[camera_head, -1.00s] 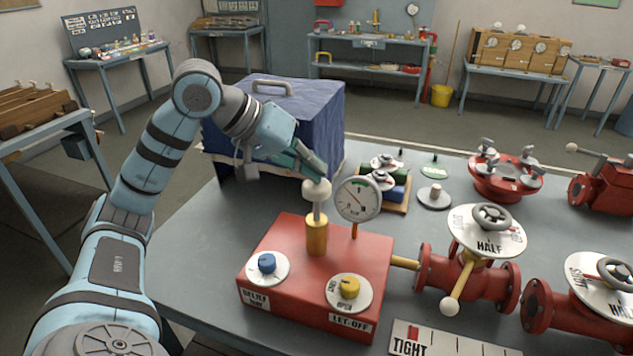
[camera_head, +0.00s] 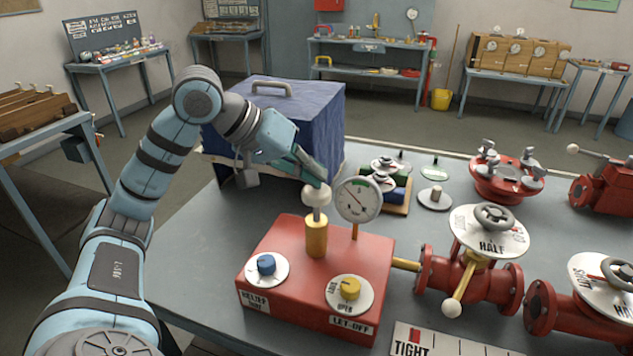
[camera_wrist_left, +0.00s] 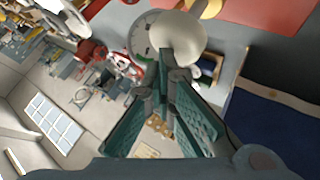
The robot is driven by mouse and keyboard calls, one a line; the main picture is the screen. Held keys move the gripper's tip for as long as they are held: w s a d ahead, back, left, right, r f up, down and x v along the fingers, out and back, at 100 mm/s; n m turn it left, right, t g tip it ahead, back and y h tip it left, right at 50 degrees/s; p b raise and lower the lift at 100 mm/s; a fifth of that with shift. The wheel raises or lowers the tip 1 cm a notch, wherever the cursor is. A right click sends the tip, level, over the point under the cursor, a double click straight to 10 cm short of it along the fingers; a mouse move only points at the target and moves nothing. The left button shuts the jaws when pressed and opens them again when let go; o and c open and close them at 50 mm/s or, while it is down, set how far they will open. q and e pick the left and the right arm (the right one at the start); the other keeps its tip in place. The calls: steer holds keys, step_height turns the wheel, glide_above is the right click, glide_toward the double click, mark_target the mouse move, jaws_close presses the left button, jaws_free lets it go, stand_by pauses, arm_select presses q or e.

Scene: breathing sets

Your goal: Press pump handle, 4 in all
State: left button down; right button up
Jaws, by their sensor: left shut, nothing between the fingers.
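The pump handle is a white knob (camera_head: 316,196) on a short rod above a yellow cylinder (camera_head: 316,236), on the red pump box (camera_head: 290,283). My left gripper (camera_head: 321,181) is shut and empty, its fingertips at the top of the knob and seemingly touching it. In the left wrist view the shut fingertips (camera_wrist_left: 165,55) meet the edge of the white knob (camera_wrist_left: 180,38). A round gauge (camera_head: 358,199) stands on the box just right of the handle. My right gripper is not in view.
The box carries a blue knob (camera_head: 266,264) and a yellow let-off knob (camera_head: 349,287). Red valves marked HALF (camera_head: 489,232) stand to the right. A blue draped case (camera_head: 300,120) stands behind my left forearm. A TIGHT card (camera_head: 440,342) lies in front.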

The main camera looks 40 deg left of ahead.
arm_select(q)
steer(key=shift+f+b, duration=0.95)
steer(key=shift+f, duration=0.2)
stand_by(0.6)
steer(key=shift+r, duration=0.15)
steer(key=shift+w+r+p, duration=0.1)
steer(key=shift+r+p, duration=2.35)
steer(key=shift+p, duration=0.1)
steer(key=shift+r, duration=0.15)
step_height(320, 180, up, 5)
steer(key=p, duration=0.5)
stand_by(0.4)
